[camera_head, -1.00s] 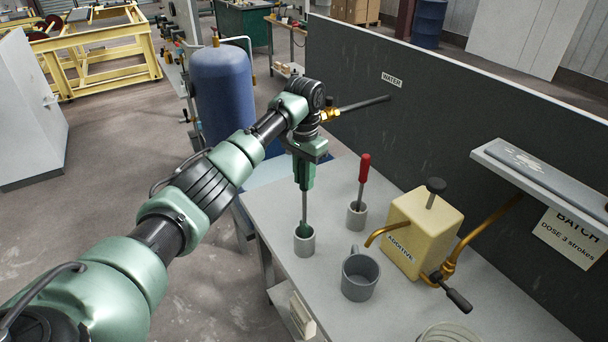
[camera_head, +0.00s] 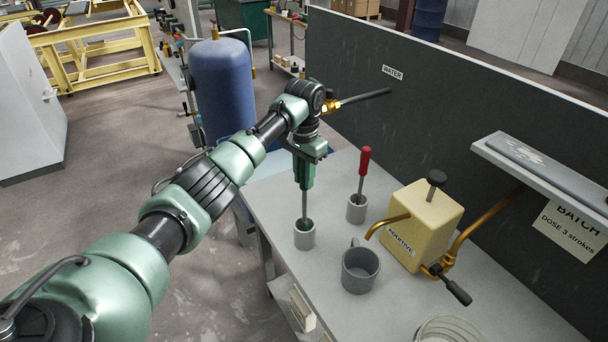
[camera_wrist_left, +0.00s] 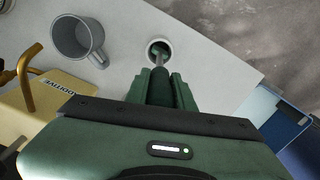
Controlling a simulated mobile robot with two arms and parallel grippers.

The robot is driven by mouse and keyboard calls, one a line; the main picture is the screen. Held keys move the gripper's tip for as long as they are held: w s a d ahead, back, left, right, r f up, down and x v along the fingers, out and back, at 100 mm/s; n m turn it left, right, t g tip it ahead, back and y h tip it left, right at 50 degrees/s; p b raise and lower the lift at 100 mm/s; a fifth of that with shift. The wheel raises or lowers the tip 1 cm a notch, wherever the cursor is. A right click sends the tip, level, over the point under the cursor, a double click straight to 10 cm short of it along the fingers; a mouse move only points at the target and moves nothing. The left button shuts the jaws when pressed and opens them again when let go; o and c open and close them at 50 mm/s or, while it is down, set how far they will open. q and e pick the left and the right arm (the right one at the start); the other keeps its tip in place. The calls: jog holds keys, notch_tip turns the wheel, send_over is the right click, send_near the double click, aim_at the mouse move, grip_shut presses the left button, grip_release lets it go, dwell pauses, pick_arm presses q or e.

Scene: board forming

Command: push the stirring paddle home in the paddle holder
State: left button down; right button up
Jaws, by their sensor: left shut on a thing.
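My left gripper (camera_head: 304,178) is above the near grey cup-like holder (camera_head: 305,238) on the bench. It is shut on the stirring paddle (camera_head: 305,208), whose thin shaft runs down from the fingers into the holder. The paddle's lower end is inside the holder, and how deep it sits is hidden. In the left wrist view the fingers (camera_wrist_left: 165,92) point at the holder (camera_wrist_left: 158,45), with the paddle shaft entering its opening. A second grey holder (camera_head: 356,212) beside it has a red-handled tool (camera_head: 364,162) standing in it. My right gripper is not in view.
A grey mug (camera_head: 360,272) stands right of the holder, and the yellow additive box (camera_head: 422,225) with its brass spout is farther right. A dark panel (camera_head: 430,120) closes the back of the bench (camera_head: 275,195). A brass-fitted water pipe (camera_head: 365,97) is near my left wrist.

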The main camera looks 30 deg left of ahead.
pick_arm(q)
jog(key=shift+f+b, duration=0.45)
jog(key=shift+f, duration=1.45)
jog(key=c, duration=1.1)
grip_release()
jog(key=shift+r+b, duration=0.35)
jog(key=shift+r, duration=0.2)
notch_tip(320, 180, up, 7)
jog(key=shift+f+b, duration=0.1)
jog(key=shift+b, duration=1.05)
